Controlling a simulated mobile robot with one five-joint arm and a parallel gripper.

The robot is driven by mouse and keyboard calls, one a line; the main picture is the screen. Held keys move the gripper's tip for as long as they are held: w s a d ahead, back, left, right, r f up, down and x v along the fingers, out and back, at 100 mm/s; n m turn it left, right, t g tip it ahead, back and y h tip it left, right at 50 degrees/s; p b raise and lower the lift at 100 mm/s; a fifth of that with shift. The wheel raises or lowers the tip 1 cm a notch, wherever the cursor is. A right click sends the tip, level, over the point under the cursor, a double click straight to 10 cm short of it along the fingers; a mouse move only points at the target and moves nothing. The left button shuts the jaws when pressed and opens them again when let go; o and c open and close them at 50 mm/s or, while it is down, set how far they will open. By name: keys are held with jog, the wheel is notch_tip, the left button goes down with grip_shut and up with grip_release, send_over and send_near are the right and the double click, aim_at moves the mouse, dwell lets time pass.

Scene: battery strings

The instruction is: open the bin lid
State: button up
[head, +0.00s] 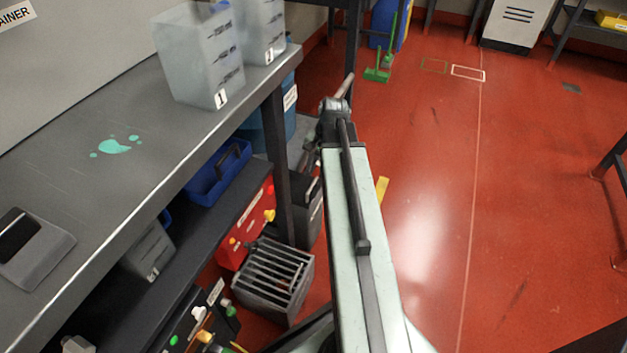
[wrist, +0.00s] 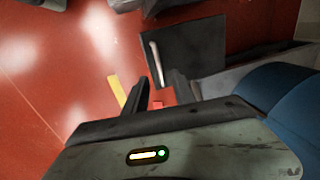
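My gripper (wrist: 161,90) shows in the wrist view as two dark fingers with a gap between them and nothing clearly held. Beyond the fingers is a dark square panel (wrist: 196,50) with a pale bar (wrist: 157,62) on it. I cannot tell if this is the bin lid. A blue rounded body (wrist: 275,98) fills the right side of the wrist view, close to the gripper. In the head view a blue container (head: 252,130) stands partly hidden behind the bench leg, left of my arm's end. My fingers are not clear in the head view.
A grey bench (head: 130,110) on the left carries two translucent containers (head: 198,60). Under it are a blue tray (head: 215,175), a red box (head: 245,230) and a slatted grey crate (head: 275,278). The red floor (head: 530,200) on the right is open.

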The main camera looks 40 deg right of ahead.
aim_at(313, 185)
jog(key=f+b, duration=0.4)
jog(key=f, duration=0.1)
jog(key=w+f+b, duration=0.1)
jog(key=f+b, duration=0.1)
jog(key=shift+a+f+b, duration=0.15)
jog(key=shift+b, duration=0.15)
grip_shut()
jog(key=shift+s, duration=0.2)
dwell(0.7)
